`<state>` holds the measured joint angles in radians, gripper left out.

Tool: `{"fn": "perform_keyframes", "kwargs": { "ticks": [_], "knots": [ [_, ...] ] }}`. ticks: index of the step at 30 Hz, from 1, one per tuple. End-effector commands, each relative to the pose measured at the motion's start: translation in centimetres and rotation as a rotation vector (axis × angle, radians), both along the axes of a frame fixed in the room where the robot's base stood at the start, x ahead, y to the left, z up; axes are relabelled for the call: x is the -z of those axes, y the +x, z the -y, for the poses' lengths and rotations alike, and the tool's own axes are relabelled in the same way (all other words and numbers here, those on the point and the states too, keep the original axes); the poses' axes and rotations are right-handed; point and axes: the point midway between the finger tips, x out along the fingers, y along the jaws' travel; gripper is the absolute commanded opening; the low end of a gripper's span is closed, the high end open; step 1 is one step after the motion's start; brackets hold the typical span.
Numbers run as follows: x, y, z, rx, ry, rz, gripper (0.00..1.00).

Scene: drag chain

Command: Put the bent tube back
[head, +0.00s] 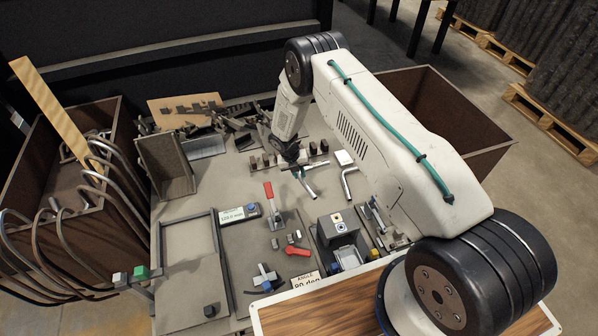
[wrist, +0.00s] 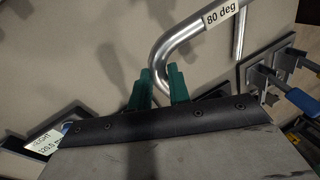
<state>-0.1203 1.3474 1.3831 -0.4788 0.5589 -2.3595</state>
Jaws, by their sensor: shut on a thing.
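My gripper (head: 297,166) is over the middle of the workbench (head: 205,255), low near its surface. In the wrist view its two green fingers (wrist: 161,88) are closed around the end of a silvery bent tube (wrist: 166,48). In the head view a short piece of tube (head: 309,187) shows just below the gripper. Another bent tube (head: 346,183) lies to its right, apart from it. The held end is partly hidden by the fingers.
Several long bent tubes (head: 64,257) hang at the left bin (head: 116,130). A red-handled clamp (head: 270,197), a display (head: 238,214) and a grey block fixture (head: 338,227) stand in front of the gripper. A brown bin (head: 463,130) stands behind my arm. Small dark blocks lie near the gripper.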

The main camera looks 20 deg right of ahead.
Motion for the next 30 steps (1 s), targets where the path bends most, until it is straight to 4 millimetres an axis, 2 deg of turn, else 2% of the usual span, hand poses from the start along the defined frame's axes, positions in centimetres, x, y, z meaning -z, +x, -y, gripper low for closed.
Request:
{"fn": "perform_keyframes", "kwargs": {
  "ticks": [12,18,30],
  "knots": [
    [3.5,-0.1,0.0,0.001,0.000,-0.001,0.00],
    [4.2,-0.1,0.0,0.001,0.000,-0.001,0.00],
    [4.2,0.0,0.0,0.001,0.000,-0.001,0.00]
  ]
}}
